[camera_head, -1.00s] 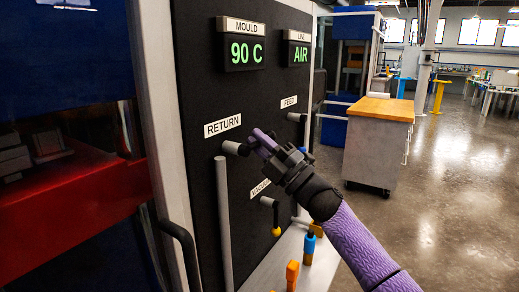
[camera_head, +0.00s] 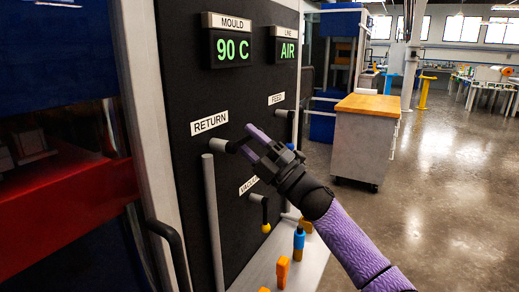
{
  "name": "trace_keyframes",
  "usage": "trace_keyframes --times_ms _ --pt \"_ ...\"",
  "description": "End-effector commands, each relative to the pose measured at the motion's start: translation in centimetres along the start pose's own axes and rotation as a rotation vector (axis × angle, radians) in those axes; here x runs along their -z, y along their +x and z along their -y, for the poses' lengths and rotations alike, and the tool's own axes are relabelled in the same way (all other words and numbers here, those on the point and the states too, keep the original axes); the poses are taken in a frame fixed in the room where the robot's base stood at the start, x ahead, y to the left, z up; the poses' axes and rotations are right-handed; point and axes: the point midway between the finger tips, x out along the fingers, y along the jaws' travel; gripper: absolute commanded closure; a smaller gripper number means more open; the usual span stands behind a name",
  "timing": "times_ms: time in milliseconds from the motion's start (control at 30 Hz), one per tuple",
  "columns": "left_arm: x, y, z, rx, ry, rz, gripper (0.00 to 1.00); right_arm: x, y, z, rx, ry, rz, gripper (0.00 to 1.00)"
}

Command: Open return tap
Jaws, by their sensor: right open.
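The return tap (camera_head: 218,146) is a black fitting on the dark panel, just below the RETURN label (camera_head: 209,122). A grey vertical pipe (camera_head: 212,220) runs down below it. My right gripper (camera_head: 246,139) is at the panel just right of the tap, its purple fingers pointing left toward it. The fingers are apart, one higher and one lower. The tap's black end reaches to the fingertips; I cannot tell whether they touch it. My left gripper is not in view.
The FEED tap (camera_head: 284,114) is right and higher. The VACUUM tap (camera_head: 264,213), with a yellow tip, is below my gripper. Orange (camera_head: 283,271) and blue (camera_head: 299,238) items stand on a pale ledge (camera_head: 262,268). A wood-topped cabinet (camera_head: 364,137) is behind at right.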

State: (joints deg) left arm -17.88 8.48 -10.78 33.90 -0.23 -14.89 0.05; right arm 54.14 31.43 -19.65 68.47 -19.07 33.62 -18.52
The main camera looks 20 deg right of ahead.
Motion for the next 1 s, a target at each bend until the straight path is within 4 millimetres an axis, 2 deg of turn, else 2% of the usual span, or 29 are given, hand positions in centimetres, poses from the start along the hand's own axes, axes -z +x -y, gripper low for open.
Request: trace_keyframes --times_ms 300,400,733,1000 --pt "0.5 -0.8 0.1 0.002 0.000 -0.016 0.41 0.0 -7.1 0.0 0.004 -0.001 0.001 0.50" --pt "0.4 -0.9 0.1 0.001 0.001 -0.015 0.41 0.0 -8.5 0.0 0.003 -0.001 0.000 0.50" --pt "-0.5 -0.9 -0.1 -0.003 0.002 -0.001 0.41 0.0 -9.0 0.0 0.001 -0.002 -0.001 0.50" --pt "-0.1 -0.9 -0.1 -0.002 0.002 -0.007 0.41 0.0 -9.0 0.0 0.001 -0.002 -0.001 0.50"
